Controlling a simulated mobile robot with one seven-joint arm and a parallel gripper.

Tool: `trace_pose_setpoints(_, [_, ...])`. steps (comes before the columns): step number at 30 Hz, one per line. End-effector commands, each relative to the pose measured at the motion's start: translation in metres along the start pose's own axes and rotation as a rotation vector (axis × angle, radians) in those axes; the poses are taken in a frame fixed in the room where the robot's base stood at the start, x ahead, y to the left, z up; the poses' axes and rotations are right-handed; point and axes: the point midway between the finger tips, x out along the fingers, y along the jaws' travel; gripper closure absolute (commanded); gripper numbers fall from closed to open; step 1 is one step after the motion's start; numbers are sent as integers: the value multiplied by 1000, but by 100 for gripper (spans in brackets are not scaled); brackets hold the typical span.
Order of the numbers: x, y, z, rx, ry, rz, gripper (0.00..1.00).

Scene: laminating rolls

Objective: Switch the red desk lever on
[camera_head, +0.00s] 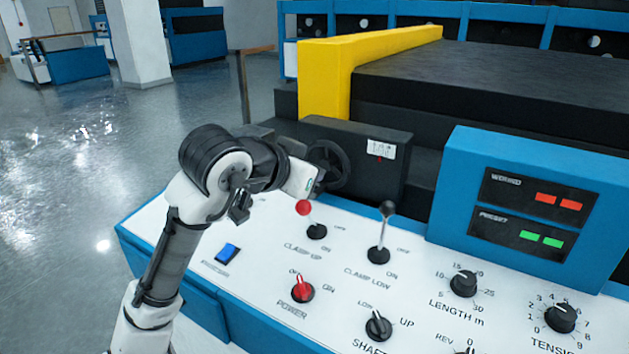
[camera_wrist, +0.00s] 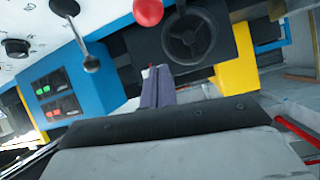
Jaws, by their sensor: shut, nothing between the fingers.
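The red-knobbed lever (camera_head: 304,208) stands on the white desk panel above the label CLAMP UP. Its stick leans up and left from a black base, on the side away from its ON label. Its red ball also shows at the top of the wrist view (camera_wrist: 148,11). My gripper (camera_head: 316,175) is just behind and above the red ball in the head view, apart from it as far as I can tell. Its fingers (camera_wrist: 155,75) are shut and empty in the wrist view. The fingertips are partly hidden in the head view.
A black-knobbed lever (camera_head: 388,208) stands to the right, marked CLAMP LOW. A red POWER switch (camera_head: 302,289) and a blue button (camera_head: 227,252) are nearer the front. A black handwheel (camera_head: 329,165) is close behind my gripper. A blue display box (camera_head: 535,195) rises at the right.

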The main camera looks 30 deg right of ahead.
Motion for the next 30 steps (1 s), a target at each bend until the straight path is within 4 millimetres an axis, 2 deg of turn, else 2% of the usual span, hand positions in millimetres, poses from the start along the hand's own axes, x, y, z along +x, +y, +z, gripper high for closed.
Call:
trace_pose_setpoints(3, [-27,-1,2,0,0,-3,100])
trace_pose_setpoints(6, [-45,-1,1,0,0,-2,100])
trace_pose_setpoints(12, [-67,-1,-1,-2,0,-1,100])
trace_pose_setpoints(30, [-72,-2,-2,-5,10,-4,100])
